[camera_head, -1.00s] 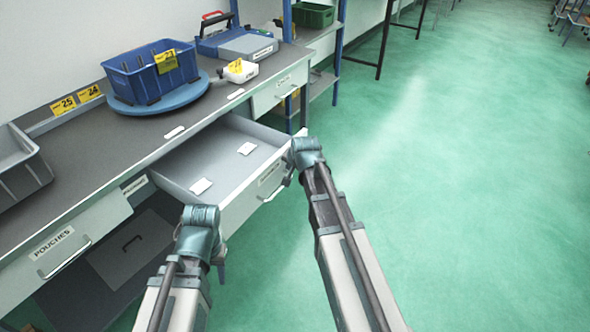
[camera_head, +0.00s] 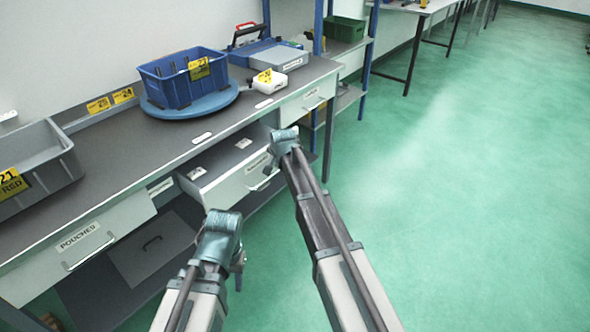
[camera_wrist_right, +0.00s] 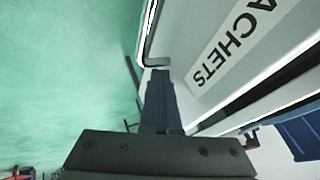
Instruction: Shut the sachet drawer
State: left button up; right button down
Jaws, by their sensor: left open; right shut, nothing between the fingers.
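The sachet drawer (camera_head: 233,189) stands partly open under the bench in the head view. Two small white packets show inside it. In the right wrist view its front (camera_wrist_right: 240,62) carries a label ending in "ACHETS", beside a bar handle (camera_wrist_right: 150,38). My right gripper (camera_wrist_right: 159,76) is shut and empty, with its fingertips at the drawer front by one end of the handle; I cannot tell if they touch. In the head view my right wrist (camera_head: 284,141) hides part of the drawer's far end.
The pouches drawer (camera_head: 85,247) is shut at the left. On the worktop are a grey bin (camera_head: 62,150), a blue crate (camera_head: 150,84) on a blue turntable (camera_head: 215,104), and a white bottle (camera_head: 272,86). The green floor (camera_head: 460,200) to the right is clear.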

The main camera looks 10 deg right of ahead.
send_over(245, 155)
jog(key=shift+s+d, duration=0.15)
jog(key=shift+s, duration=0.15)
jog(key=shift+w+a+r, duration=0.1)
jog(key=shift+w+a, duration=0.1)
dwell(0.3)
jog(key=s+d, duration=0.2)
jog(key=s, duration=0.1)
jog(key=shift+s+d, duration=0.25)
jog(key=shift+d, duration=0.05)
jog(key=p+v, duration=0.8)
jog(key=v, duration=0.2)
jog(key=s+r+n+g+p, duration=0.1)
jog(key=s+n+g+p, duration=0.2)
jog(key=s, duration=1.9)
jog(key=s+r+n+g+h+p, duration=0.1)
jog(key=s+n+g+p, duration=0.3)
jog(key=s+n, duration=0.6)
jog(key=s, duration=1.3)
jog(key=shift+a+r+g, duration=0.15)
jog(key=shift+r+g, duration=0.05)
jog(key=shift+g, duration=0.1)
jog(key=shift+s, duration=0.15)
